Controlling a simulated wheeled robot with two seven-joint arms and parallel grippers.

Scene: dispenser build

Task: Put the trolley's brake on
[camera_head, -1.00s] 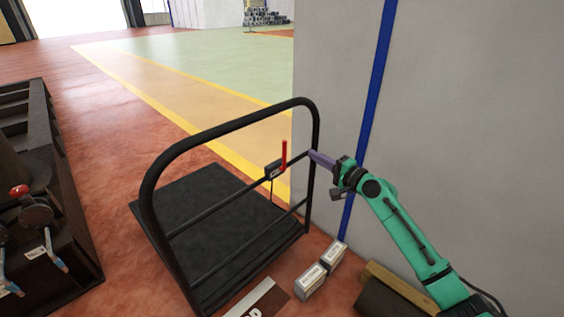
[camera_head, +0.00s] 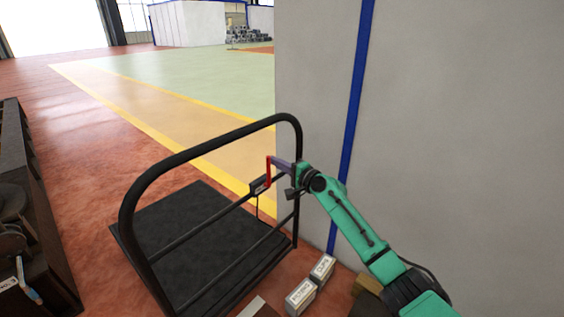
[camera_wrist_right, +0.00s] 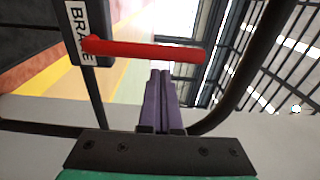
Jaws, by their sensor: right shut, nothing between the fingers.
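The trolley (camera_head: 190,235) has a black flat deck and a black tubular push frame. The red brake lever (camera_head: 268,171) stands upright from a small black box on the frame's crossbar. In the right wrist view the lever (camera_wrist_right: 150,50) lies across the picture beside a white label reading "BRAKE" (camera_wrist_right: 77,32). My right gripper (camera_head: 274,160) is shut and empty, its purple fingers close to the lever's upper part. In the wrist view the fingertips (camera_wrist_right: 160,73) are just by the lever's side; I cannot tell whether they touch it. My left gripper is not in view.
A grey wall (camera_head: 440,120) with a blue stripe stands right of the trolley. Two small labelled boxes (camera_head: 301,297) lie on the floor near the trolley's right end. A dark bench (camera_head: 35,220) stands at the left. The floor behind the trolley is open.

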